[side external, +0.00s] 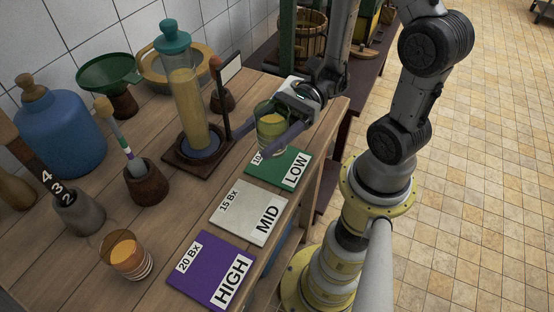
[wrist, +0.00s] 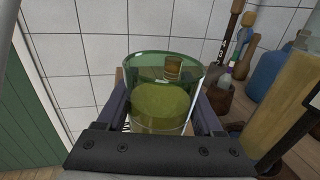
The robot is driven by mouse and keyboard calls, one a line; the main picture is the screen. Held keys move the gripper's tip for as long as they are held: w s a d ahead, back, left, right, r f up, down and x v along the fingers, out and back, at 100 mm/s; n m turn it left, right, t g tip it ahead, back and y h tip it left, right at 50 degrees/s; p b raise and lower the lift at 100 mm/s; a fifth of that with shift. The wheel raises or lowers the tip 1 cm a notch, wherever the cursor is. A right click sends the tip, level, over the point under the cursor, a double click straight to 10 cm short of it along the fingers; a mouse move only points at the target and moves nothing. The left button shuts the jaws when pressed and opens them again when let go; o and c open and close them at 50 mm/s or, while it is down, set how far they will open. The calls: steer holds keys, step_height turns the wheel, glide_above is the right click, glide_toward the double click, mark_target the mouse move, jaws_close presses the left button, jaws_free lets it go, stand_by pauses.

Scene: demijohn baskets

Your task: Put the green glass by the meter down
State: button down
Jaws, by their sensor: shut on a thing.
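A green-tinted glass (side external: 271,127) with yellow-green liquid is held upright in my gripper (side external: 262,141). In the wrist view the glass (wrist: 160,108) sits between both fingers of my gripper (wrist: 162,112). In the side view it is over the far end of the green LOW card (side external: 284,172), hiding part of its label; I cannot tell if its base touches anything. A tall clear cylinder (side external: 188,100) of yellow liquid with a teal top stands on a dark wooden base, left of the glass. A slim meter-like rod (side external: 123,138) stands in a brown wooden holder (side external: 147,181).
A white MID card (side external: 248,210) and a purple HIGH card (side external: 208,270) lie along the table's near edge. A glass of orange liquid (side external: 128,260) stands front left. A blue demijohn (side external: 62,137) and green funnel (side external: 108,72) stand farther back. An upright post (side external: 220,98) rises close beside my gripper.

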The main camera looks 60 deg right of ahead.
steer(key=d, duration=0.1)
steer(key=w+d+m+t, duration=0.1)
steer(key=d+f+t, duration=0.1)
steer(key=d, duration=0.1)
steer(key=shift+w+d+m+h, duration=0.1)
steer(key=shift+w+m+h, duration=0.1)
steer(key=shift+m+h, duration=0.15)
steer(key=shift+w+d+f, duration=0.1)
steer(key=shift+f, duration=3.9)
steer(key=shift+f, duration=0.1)
steer(key=shift+c, duration=0.2)
jaws_free()
steer(key=shift+v, duration=3.8)
